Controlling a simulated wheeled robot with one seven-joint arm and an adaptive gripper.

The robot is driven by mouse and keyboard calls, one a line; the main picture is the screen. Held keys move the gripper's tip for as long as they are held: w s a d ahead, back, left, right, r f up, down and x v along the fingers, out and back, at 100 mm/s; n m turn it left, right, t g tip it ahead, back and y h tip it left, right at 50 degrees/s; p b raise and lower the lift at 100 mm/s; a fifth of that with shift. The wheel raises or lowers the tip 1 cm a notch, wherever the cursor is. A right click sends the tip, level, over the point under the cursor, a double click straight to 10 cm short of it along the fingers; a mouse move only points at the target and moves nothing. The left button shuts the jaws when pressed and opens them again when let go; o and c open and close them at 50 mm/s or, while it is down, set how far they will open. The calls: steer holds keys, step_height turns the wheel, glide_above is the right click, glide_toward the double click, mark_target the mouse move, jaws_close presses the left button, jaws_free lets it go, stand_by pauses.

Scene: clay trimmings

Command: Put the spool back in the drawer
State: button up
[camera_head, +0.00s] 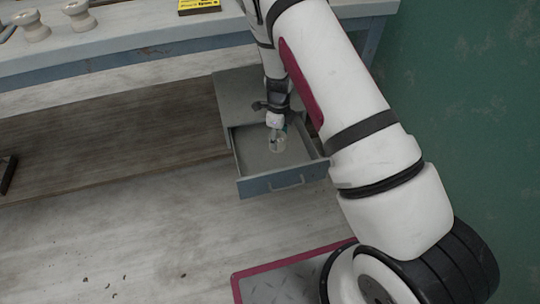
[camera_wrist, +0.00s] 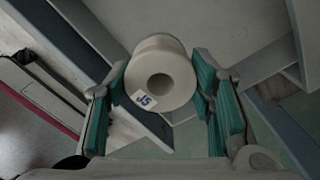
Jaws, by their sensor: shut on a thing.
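A white spool (camera_wrist: 162,72) with a hole in its end and a "J5" label sits between the teal finger pads in the wrist view. My gripper (camera_wrist: 162,95) is shut on it. The drawer is grey-blue, pulled out, and looks otherwise empty. I cannot tell whether the spool touches the drawer floor.
Two more white spools (camera_head: 32,26) stand on the worktop (camera_head: 130,35) at the upper left, near a yellow item (camera_head: 199,5). A green wall (camera_head: 470,90) is at right.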

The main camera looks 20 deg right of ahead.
steer(key=shift+f+m+b, duration=0.8)
steer(key=shift+f+b, duration=0.1)
steer(key=shift+f, duration=0.55)
steer(key=b, duration=0.4)
glide_above(276, 165)
step_height(276, 165, down, 9)
steer(key=shift+f, duration=0.2)
steer(key=shift+f, duration=0.1)
steer(key=o, duration=1.5)
